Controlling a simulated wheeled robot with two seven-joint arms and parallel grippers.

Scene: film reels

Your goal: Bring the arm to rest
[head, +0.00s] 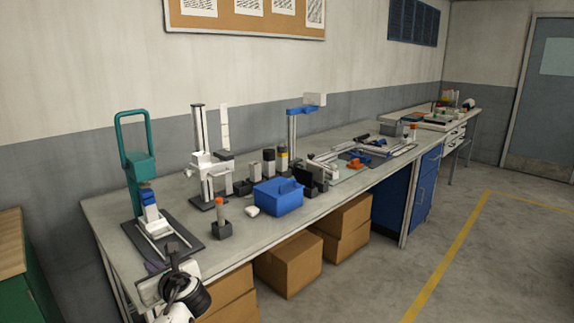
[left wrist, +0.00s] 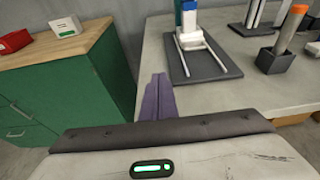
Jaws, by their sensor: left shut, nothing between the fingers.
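My left gripper (head: 156,266) shows at the bottom left of the head view, at the near left corner of the long workbench (head: 110,232). In the left wrist view its purple fingers (left wrist: 158,98) are together with nothing between them. They point toward the bench edge, near a dark base plate (left wrist: 205,62) with a white frame and a blue-topped white block (left wrist: 190,22). The fingers look apart from these things. My right gripper is in neither view.
A teal-handled device (head: 137,165), white stands, a blue bin (head: 278,199) and a dark holder with an orange-capped tube (head: 220,215) stand on the bench. Cardboard boxes (head: 288,263) are below. A green cabinet (left wrist: 60,90) stands left. Floor at right is clear.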

